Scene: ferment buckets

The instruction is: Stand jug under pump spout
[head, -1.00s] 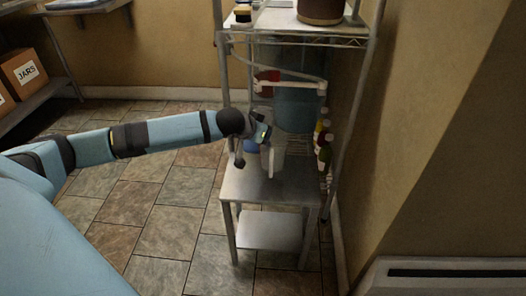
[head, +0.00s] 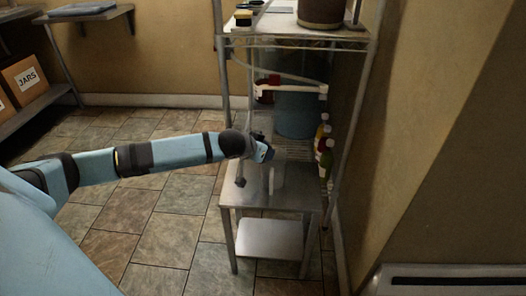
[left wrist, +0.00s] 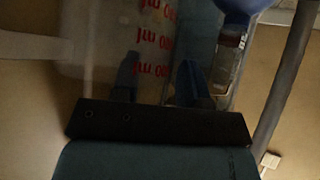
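The translucent whitish jug (head: 277,181) is upright at or just over the steel table (head: 250,198); I cannot tell whether its base touches. In the left wrist view the jug (left wrist: 160,40) fills the upper middle, with red volume marks. My left gripper (head: 266,153) is at the jug's upper part; its two blue fingers (left wrist: 158,78) are part-way apart and appear shut on the jug, with the contact blurred by its clear wall. The white pump spout pipe (head: 298,88) runs across above and behind the jug. My right gripper is not in view.
A blue bucket (head: 297,118) stands behind the table on the rack. Several bottles (head: 325,150) line the right side, close to the wall. A wire shelf (head: 300,42) hangs above. The lower shelf (head: 268,238) is bare. Tiled floor is open to the left.

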